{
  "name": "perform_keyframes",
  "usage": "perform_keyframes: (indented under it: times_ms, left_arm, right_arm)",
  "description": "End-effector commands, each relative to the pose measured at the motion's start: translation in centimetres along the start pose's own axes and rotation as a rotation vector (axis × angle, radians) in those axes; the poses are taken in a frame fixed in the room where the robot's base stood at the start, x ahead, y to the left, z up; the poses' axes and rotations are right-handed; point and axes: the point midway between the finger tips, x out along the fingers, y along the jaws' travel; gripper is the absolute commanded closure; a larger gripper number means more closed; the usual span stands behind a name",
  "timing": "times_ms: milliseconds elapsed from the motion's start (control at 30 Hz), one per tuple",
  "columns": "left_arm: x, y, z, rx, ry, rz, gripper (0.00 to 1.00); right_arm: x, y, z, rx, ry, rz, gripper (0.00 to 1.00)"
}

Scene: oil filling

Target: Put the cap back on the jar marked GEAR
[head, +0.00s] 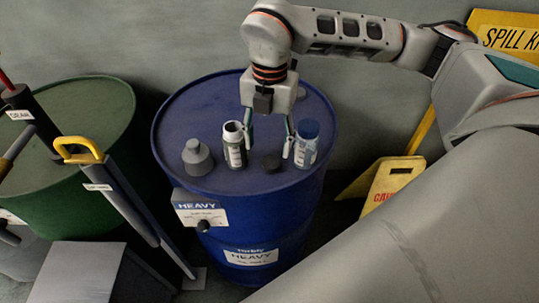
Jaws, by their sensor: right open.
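A small jar (235,146) with a white rim and pale label stands uncapped on the blue drum's top. A second jar (307,146) with a blue cap stands to its right. Their labels are too small to read, so I cannot tell which is marked GEAR. A dark round cap (271,163) lies on the drum top between the jars. My right gripper (268,148) points down above the cap, its fingers spread, with nothing visible between them. One finger is by the uncapped jar and one by the blue-capped jar; I cannot tell whether they touch. My left gripper is not in view.
The blue drum (240,210) marked HEAVY bears a grey stepped object (197,157) at its left. A green drum (90,105) and a yellow-handled pump (82,150) stand left. A yellow caution sign (393,180) stands right. The drum's front top is clear.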

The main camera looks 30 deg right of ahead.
Motion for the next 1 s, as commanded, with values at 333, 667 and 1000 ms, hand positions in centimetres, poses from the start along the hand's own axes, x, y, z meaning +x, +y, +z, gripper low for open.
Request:
perform_keyframes:
  times_ms: [333, 667, 1000]
  left_arm:
    - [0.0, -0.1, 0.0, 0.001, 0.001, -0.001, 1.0]
    - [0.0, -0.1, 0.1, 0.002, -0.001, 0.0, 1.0]
    - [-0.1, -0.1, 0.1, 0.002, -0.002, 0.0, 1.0]
  right_arm:
    - [-0.7, -0.6, 1.4, 0.054, -0.048, -0.01, 0.48]
    - [0.0, -0.6, 1.3, 0.052, -0.045, -0.012, 0.48]
    - [1.9, -0.6, 1.4, 0.051, -0.046, -0.008, 0.48]
